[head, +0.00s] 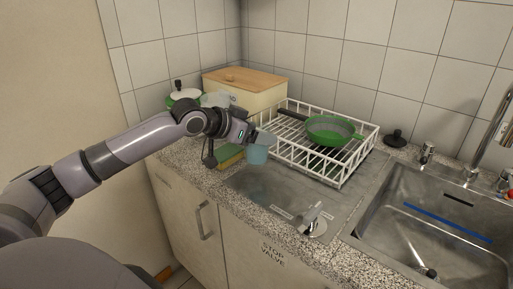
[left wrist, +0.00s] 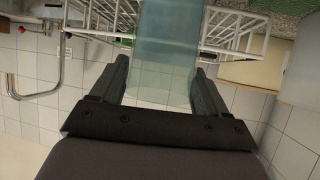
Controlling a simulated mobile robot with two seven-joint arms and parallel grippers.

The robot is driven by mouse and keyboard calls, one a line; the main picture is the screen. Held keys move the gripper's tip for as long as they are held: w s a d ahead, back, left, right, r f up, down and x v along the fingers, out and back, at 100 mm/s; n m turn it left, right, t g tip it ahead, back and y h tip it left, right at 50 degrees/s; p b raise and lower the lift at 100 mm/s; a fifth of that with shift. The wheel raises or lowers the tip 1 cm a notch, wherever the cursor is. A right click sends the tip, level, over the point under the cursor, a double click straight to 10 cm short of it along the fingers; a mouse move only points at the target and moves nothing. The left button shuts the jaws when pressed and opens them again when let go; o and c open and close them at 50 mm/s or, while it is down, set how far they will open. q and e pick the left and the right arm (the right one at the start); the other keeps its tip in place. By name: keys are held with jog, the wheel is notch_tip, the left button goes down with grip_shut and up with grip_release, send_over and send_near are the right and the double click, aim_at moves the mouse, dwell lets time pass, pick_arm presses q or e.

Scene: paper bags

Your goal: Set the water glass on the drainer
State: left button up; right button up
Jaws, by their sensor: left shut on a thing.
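The water glass (head: 257,153) is a light blue, see-through tumbler. My left gripper (head: 250,138) holds it at the near left side of the drainer, above the counter. In the left wrist view the glass (left wrist: 166,55) stands between the two fingers of my left gripper (left wrist: 160,82). The drainer (head: 341,175) is a white wire rack on the counter, with a green pan (head: 333,131) in it. The rack's wires also show behind the glass in the left wrist view (left wrist: 226,32). My right gripper is in neither view.
A bread box (head: 247,92) with a wooden lid stands behind the rack. A green and yellow sponge-like item (head: 230,157) lies under my left gripper. The metal sink (head: 440,225) with its tap is at the right. The drainboard before the rack is mostly clear.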

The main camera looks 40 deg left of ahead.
pick_arm(q)
jog(key=shift+f, duration=2.05)
jog(key=shift+f, duration=0.1)
jog(key=o, duration=1.3)
jog(key=v, duration=0.6)
jog(key=b, duration=0.3)
send_near(256, 147)
jog(key=shift+w+a+f, duration=0.2)
jog(key=shift+w+a, duration=0.05)
jog(key=shift+a, duration=0.3)
jog(key=shift+w+a+f, duration=0.2)
jog(key=shift+a+f, duration=0.05)
jog(key=shift+a, duration=0.3)
